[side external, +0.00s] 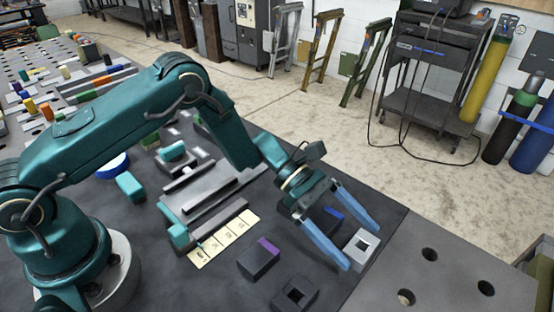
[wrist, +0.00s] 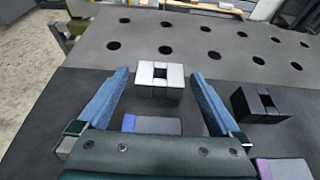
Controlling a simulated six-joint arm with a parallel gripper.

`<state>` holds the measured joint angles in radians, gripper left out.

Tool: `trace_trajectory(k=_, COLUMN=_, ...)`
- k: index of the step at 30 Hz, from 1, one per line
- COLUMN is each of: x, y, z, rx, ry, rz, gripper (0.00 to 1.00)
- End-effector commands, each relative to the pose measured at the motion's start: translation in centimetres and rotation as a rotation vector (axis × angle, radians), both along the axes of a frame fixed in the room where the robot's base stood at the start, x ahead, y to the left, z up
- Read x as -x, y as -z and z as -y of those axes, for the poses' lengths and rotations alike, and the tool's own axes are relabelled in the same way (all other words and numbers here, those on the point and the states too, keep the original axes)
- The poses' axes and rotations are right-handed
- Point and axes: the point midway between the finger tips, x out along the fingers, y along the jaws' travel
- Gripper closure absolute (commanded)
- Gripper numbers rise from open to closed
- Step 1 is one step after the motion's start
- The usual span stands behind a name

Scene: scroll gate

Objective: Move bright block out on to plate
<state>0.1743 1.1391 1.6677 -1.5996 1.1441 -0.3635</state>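The bright block (side external: 361,246) is pale grey with a square hole in its top. It sits on the dark mat near the grey plate with round holes (side external: 440,278). My gripper (side external: 362,250) is open, its two blue fingers spread wide. In the wrist view the bright block (wrist: 160,91) shows between the fingertips (wrist: 161,75), with a gap on each side. I cannot tell how high the tips are above the mat. The holed plate also shows in the wrist view (wrist: 190,48), beyond the block.
A dark holed block (side external: 295,294), a purple-marked dark block (side external: 259,260) and a blue-marked block (side external: 333,216) stand close by. Rails (side external: 213,190) and a labelled cream strip (side external: 225,240) lie further left. A blue-and-white round object (side external: 112,167) is near my base.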

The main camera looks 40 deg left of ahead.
Motion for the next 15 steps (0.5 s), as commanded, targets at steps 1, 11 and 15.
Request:
trace_trajectory(k=1, x=0.0, y=-0.1, z=0.0, rx=0.0, ry=0.0, rz=0.001, gripper=0.0)
trace_trajectory(k=11, x=-0.2, y=-2.2, z=-4.8, rx=-0.001, ry=-0.006, rz=0.003, gripper=0.0)
trace_trajectory(k=15, x=-0.2, y=-3.3, z=-7.5, rx=-0.001, ry=-0.006, rz=0.002, gripper=0.0)
